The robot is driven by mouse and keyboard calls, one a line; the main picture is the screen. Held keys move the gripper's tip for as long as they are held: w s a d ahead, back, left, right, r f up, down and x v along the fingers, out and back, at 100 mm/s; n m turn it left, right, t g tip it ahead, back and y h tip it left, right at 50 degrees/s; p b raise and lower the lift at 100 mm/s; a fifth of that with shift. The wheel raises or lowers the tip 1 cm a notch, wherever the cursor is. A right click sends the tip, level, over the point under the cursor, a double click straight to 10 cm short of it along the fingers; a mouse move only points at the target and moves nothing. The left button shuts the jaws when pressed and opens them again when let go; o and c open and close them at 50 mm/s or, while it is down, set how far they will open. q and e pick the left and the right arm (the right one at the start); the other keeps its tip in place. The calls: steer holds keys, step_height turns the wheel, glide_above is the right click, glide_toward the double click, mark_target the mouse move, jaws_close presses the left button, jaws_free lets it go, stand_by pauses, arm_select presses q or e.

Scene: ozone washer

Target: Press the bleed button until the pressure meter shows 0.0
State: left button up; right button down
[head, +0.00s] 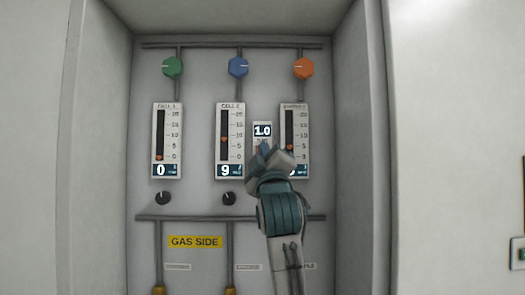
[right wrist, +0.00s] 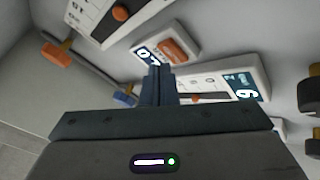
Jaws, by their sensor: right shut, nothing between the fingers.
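The pressure meter (head: 262,131) is a small white box on the back panel and reads 1.0 in the head view. In the right wrist view the meter's display (right wrist: 147,54) appears rotated, with the orange bleed button (right wrist: 180,49) beside it on the same box. My right gripper (head: 264,149) is shut and empty, with its fingertips just below the display, hiding most of the button in the head view. In the right wrist view its closed fingers (right wrist: 158,72) end close to the button; I cannot tell whether they touch it. My left gripper is not in view.
Three gauges surround the meter: the left one (head: 167,140) reads 0, the middle one (head: 230,140) reads 9, the right one (head: 289,115) is partly hidden by my arm. Green (head: 172,67), blue (head: 238,67) and orange (head: 304,68) knobs sit above. Cabinet walls (head: 360,150) flank the panel.

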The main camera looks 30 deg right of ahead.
steer(key=shift+w+d, duration=0.2)
steer(key=shift+w, duration=0.1)
steer(key=shift+w+d, duration=0.15)
steer(key=shift+w, duration=0.15)
stand_by(0.6)
steer(key=shift+s, duration=0.2)
steer(key=shift+s+a, duration=0.4)
steer(key=shift+s, duration=0.05)
steer(key=shift+s, duration=0.1)
steer(key=s+a, duration=0.1)
steer(key=s, duration=0.1)
steer(key=s+a+p, duration=0.1)
steer(key=s, duration=0.1)
steer(key=shift+a, duration=0.3)
stand_by(0.3)
stand_by(0.7)
